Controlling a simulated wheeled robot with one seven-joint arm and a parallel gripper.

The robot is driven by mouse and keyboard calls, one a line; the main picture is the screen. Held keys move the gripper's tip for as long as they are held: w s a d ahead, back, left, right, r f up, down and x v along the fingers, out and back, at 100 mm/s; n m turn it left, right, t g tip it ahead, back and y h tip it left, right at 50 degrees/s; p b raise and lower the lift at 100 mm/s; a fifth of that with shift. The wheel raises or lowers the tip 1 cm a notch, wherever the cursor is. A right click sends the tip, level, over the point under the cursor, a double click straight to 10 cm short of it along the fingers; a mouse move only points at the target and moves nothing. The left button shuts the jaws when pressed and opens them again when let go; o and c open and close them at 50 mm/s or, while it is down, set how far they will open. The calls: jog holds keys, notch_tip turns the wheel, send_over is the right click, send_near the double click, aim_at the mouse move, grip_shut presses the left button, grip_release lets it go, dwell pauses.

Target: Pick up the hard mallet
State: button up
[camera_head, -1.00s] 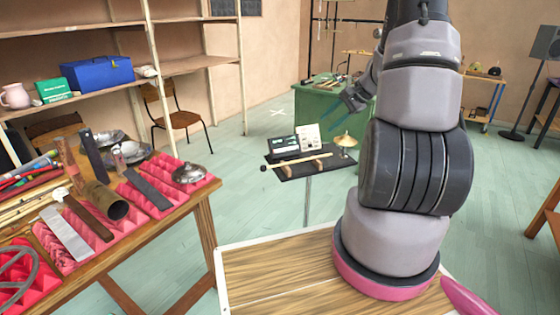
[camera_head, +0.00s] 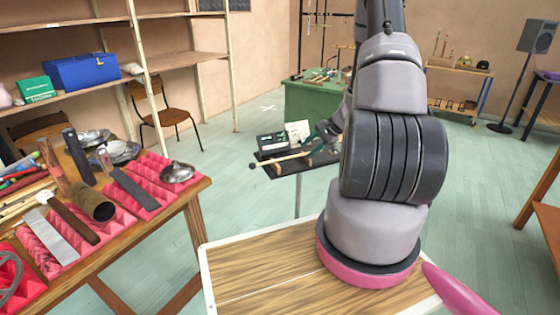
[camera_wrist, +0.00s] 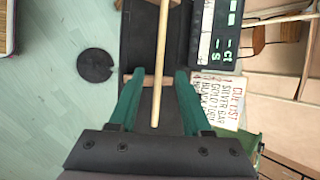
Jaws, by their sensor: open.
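The mallet (camera_head: 285,159) has a pale wooden shaft and a small dark head at its left end in the head view. It lies on wooden rests on a small black stand table (camera_head: 282,169). In the wrist view its shaft (camera_wrist: 161,60) runs down the middle, with its butt end between my fingers. My gripper (camera_wrist: 157,76) is open, with a green finger on each side of the shaft and a gap to it on both sides. A wooden rest (camera_wrist: 150,79) crosses under the shaft near the fingertips. In the head view my gripper (camera_head: 318,138) is over the stand, partly hidden by my arm.
A dark device with a display (camera_wrist: 217,35) and a white cue card (camera_wrist: 219,97) sit close to the right finger in the wrist view. A green bench (camera_head: 310,103) stands behind. A wooden table (camera_head: 190,196) with pink foam and metal pieces is at left.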

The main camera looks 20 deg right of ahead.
aim_at(288, 158)
jog(key=shift+x, duration=1.45)
grip_shut()
